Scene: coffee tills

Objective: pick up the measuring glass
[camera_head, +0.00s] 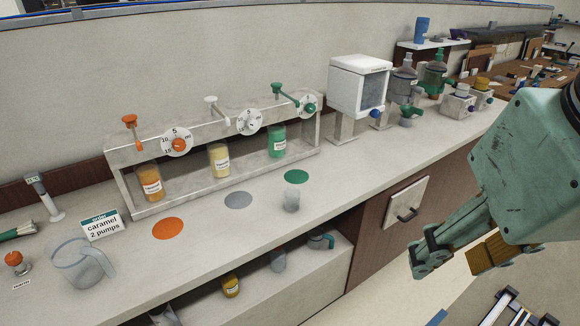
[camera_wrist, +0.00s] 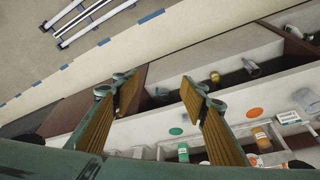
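A small clear glass (camera_head: 291,201), which looks like the measuring glass, stands upright on the counter, just in front of the green disc (camera_head: 296,177). I cannot make out marks on it. A larger clear jug with a handle (camera_head: 80,264) stands at the counter's left front. My gripper (camera_head: 447,260) hangs in front of the counter, to the right of the small glass and well apart from it. In the wrist view my gripper (camera_wrist: 160,92) has its two fingers spread with nothing between them. The small glass is not clear in the wrist view.
A pump rack (camera_head: 215,150) with orange, yellow and green bottles stands behind the orange disc (camera_head: 168,229) and grey disc (camera_head: 239,200). A sign (camera_head: 101,224) reads "caramel 2 pumps". A white machine (camera_head: 358,85) is further right. A lower shelf (camera_head: 255,292) holds several vessels.

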